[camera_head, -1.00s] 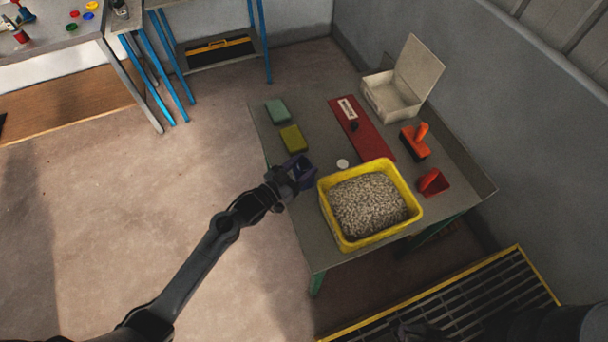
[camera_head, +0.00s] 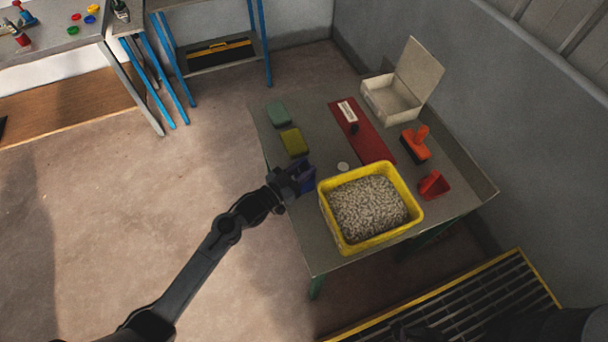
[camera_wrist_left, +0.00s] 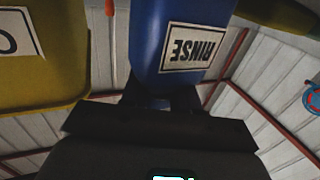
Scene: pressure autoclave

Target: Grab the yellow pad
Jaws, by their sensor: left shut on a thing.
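The yellow pad (camera_head: 294,142) lies flat on the left side of the grey table, in front of a green pad (camera_head: 278,113). My left gripper (camera_head: 304,178) is at the table's left edge, nearer than the yellow pad and apart from it. It is shut on a blue block, which also shows in the left wrist view (camera_wrist_left: 180,30) with a white RINSE label. My right gripper (camera_head: 415,329) is a dark shape at the bottom edge; its fingers cannot be made out.
A yellow tub of pale pellets (camera_head: 326,212) stands right of my left gripper. A white disc (camera_head: 343,167), red board (camera_head: 375,142), orange-handled tool (camera_head: 417,145), red scoop (camera_head: 434,185) and open box (camera_head: 388,98) are also on the table (camera_head: 305,230).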

